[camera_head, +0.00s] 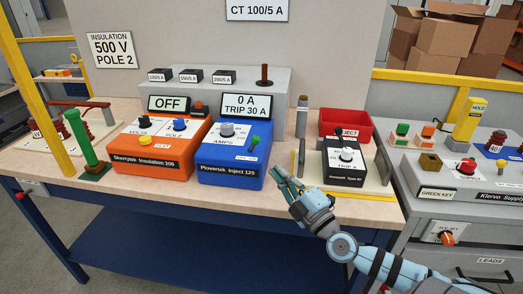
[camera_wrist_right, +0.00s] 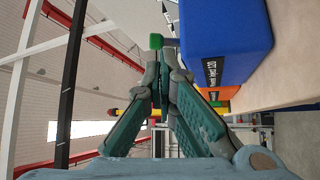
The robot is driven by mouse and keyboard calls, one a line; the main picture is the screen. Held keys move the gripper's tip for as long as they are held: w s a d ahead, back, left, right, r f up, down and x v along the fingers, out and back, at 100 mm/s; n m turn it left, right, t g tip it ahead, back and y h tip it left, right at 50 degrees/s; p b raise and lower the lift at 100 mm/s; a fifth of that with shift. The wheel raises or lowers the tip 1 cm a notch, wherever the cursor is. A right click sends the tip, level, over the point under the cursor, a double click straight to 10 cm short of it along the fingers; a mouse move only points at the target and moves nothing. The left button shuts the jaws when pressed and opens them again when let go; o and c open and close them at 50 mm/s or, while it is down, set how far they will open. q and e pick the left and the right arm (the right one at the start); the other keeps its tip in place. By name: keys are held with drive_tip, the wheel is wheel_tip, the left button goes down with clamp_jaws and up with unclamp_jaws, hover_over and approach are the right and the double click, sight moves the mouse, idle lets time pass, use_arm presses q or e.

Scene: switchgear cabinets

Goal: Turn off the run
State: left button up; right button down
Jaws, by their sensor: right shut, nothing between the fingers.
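The blue Plovertek Inject 120 unit (camera_head: 231,150) stands on the bench with a grey AMPS dial (camera_head: 227,130) and a green knob (camera_head: 254,140) at its right side. The small label by the green knob is too small to read. Its display (camera_head: 246,106) reads 0 A, TRIP 30 A. My right gripper (camera_head: 276,175) is shut and empty, just right of the blue unit's front corner and apart from the green knob. In the right wrist view the shut fingers (camera_wrist_right: 156,72) point towards a green piece (camera_wrist_right: 156,41), which looks like that knob, beside the blue unit (camera_wrist_right: 225,42). My left gripper is out of view.
The orange Skerrytek Insulation 200 unit (camera_head: 155,150) stands to the left, its display (camera_head: 170,104) reading OFF. A green post (camera_head: 86,146) stands at far left. The bench front edge is mostly clear.

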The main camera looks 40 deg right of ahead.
sight(253, 144)
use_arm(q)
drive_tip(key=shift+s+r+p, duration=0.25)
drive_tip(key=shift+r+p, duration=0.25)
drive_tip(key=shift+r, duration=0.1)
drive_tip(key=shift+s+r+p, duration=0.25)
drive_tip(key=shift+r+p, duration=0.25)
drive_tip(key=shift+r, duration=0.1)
use_arm(e)
drive_tip(key=x, duration=0.8)
drive_tip(key=shift+w+r, duration=0.2)
drive_tip(key=shift+w, duration=0.05)
